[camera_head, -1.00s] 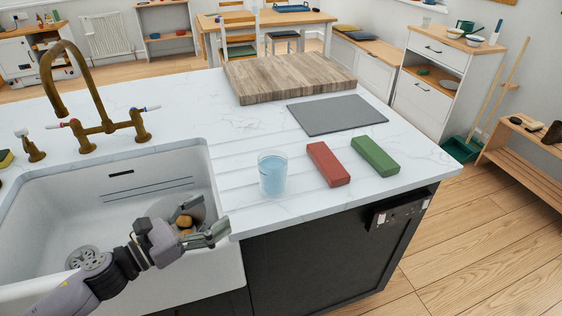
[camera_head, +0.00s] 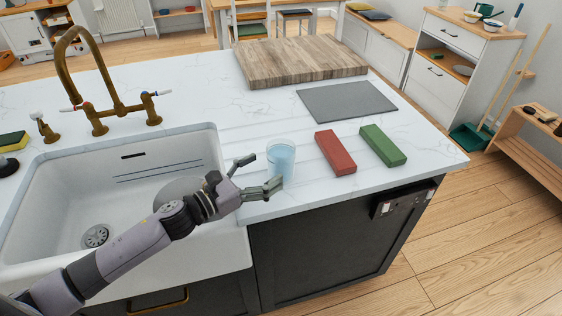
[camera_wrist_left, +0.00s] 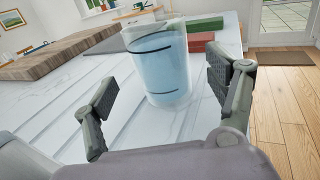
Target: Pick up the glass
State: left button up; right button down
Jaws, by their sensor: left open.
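The glass (camera_head: 281,160) is a clear tumbler with a light blue lower part. It stands upright on the white worktop, right of the sink, near the front edge. My left gripper (camera_head: 262,173) is open, with its fingertips just left of the glass. In the left wrist view the glass (camera_wrist_left: 160,66) stands ahead, between the directions of the two spread fingers of the gripper (camera_wrist_left: 165,88). I cannot tell whether a finger touches it. My right gripper is not in view.
A red block (camera_head: 335,152) and a green block (camera_head: 383,146) lie right of the glass. A grey mat (camera_head: 347,101) and a wooden board (camera_head: 300,64) lie behind. The white sink (camera_head: 60,200) and brass tap (camera_head: 98,110) are to the left.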

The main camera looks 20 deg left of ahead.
aim_at(271, 165)
pick_arm(q)
jog(key=shift+w+d, duration=0.3)
jog(key=shift+w, duration=0.15)
jog(key=x, duration=0.1)
jog(key=p+x, duration=0.1)
jog(key=x, duration=0.1)
jog(key=p+x, duration=0.1)
jog(key=shift+w+d+r, duration=0.15)
jog(key=shift+r, duration=0.1)
jog(key=shift+w+d+f, duration=0.1)
jog(key=shift+w+d, duration=0.1)
jog(key=shift+w, duration=0.1)
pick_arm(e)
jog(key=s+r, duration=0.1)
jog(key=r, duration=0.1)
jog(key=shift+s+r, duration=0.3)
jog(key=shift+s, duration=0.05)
pick_arm(q)
jog(key=shift+s+a, duration=0.1)
jog(key=c, duration=1.7)
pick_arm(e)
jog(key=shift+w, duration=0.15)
